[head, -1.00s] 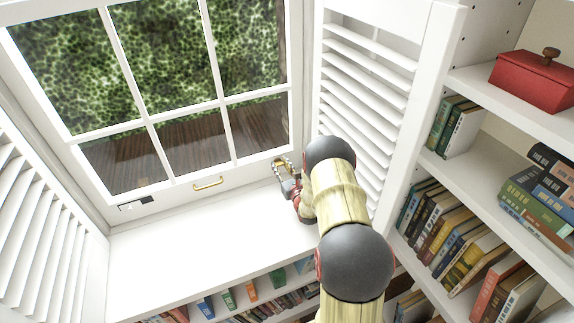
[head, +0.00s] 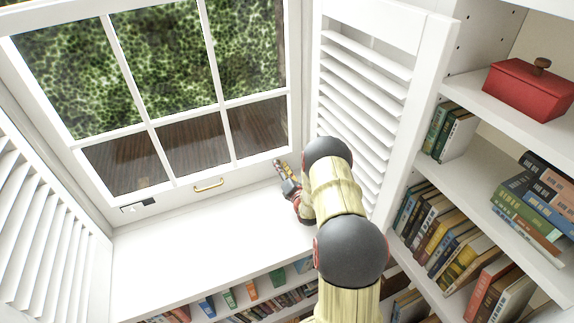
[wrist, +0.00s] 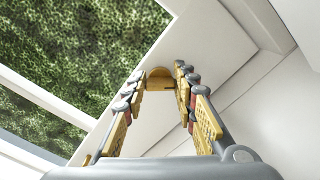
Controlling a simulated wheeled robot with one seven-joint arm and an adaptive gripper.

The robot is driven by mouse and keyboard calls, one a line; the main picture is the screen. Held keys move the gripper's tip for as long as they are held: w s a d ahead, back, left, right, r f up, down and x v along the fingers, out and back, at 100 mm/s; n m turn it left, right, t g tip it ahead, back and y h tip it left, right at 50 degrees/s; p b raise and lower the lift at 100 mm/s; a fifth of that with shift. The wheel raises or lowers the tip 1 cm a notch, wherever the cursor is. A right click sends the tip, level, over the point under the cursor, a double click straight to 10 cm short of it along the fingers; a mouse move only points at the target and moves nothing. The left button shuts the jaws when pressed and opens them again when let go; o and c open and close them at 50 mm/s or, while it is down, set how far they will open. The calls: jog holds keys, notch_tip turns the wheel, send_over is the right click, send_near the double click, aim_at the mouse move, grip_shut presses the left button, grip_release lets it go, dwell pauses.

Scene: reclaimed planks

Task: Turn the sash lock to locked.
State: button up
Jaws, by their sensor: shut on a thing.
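The white window sash (head: 180,187) fills the left and middle of the head view. My gripper (head: 281,166) is at the sash's lower right corner, just above the white sill. In the wrist view its two yellow-padded fingers (wrist: 160,88) reach forward and are shut on a small brass piece, the sash lock (wrist: 160,77), at the sash's edge. Only the lock's rounded end shows between the fingertips. Its base is hidden, and I cannot tell its turn. In the head view the gripper covers the lock.
A louvred shutter (head: 362,95) stands close to the right of my arm. Bookshelves (head: 470,185) with a red box (head: 528,90) are at the right. The sill (head: 190,235) is clear.

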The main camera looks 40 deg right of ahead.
jog(key=m, duration=0.2)
jog(key=m+p, duration=0.1)
jog(key=m, duration=0.1)
jog(key=shift+d+m, duration=0.2)
jog(key=shift+m, duration=0.1)
jog(key=shift+m+p, duration=0.5)
jog(key=shift+m, duration=1.2)
jog(key=o, duration=1.2)
jog(key=shift+a, duration=0.1)
jog(key=shift+c, duration=0.2)
jog(key=shift+f, duration=0.1)
jog(key=v, duration=1.2)
jog(key=shift+s, duration=0.15)
